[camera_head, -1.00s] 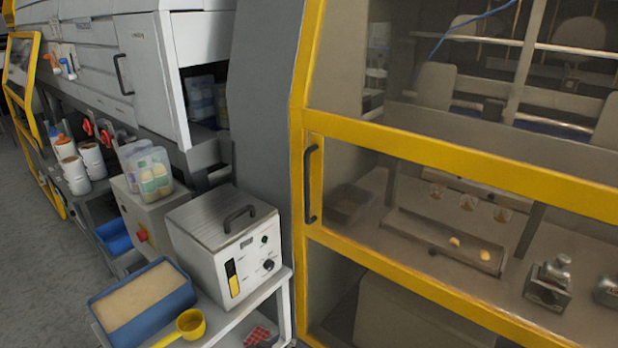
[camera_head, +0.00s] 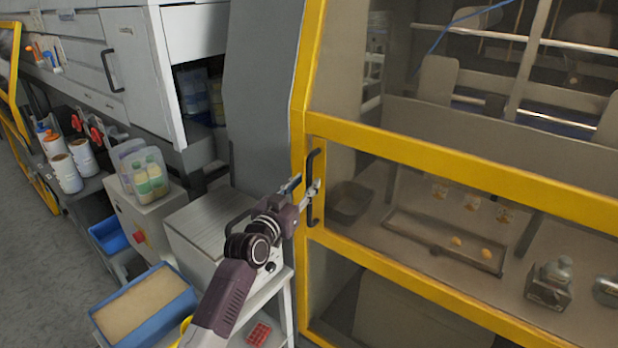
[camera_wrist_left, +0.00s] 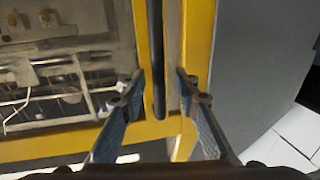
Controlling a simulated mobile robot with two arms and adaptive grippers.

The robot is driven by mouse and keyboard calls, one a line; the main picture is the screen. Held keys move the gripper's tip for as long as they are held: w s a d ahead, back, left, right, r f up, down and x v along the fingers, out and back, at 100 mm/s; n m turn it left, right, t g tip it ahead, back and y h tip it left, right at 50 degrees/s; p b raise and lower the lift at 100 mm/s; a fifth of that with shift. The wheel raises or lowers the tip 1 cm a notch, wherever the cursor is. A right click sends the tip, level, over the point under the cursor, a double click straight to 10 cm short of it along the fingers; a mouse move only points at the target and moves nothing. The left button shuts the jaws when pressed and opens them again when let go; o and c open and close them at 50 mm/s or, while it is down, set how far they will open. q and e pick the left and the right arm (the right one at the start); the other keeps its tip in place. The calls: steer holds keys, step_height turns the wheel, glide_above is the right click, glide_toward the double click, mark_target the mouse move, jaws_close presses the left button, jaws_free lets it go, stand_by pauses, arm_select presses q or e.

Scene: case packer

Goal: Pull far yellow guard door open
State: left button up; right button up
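The large yellow-framed guard door (camera_head: 460,165) with clear panels stands on the right in the head view and looks closed. Its black vertical handle (camera_head: 311,215) is at the door's left edge. My left gripper (camera_head: 304,189) is at the handle, partly covering it. In the left wrist view, the gripper (camera_wrist_left: 157,84) is open, with its blue-padded fingers on either side of the black handle (camera_wrist_left: 157,45). Gaps show between the handle and both fingers. Another yellow guard frame (camera_head: 12,70) is at the far left. My right gripper is not in view.
A white instrument box (camera_head: 205,235) stands on a white cart below my left arm. A blue tray (camera_head: 190,303) is at the lower left, beside the arm. A grey machine column (camera_head: 258,90) stands left of the door.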

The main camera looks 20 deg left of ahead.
arm_select(q)
steer(key=shift+w+d+r, duration=0.1)
steer(key=shift+w+d, duration=0.15)
steer(key=shift+w, duration=0.95)
jaws_close()
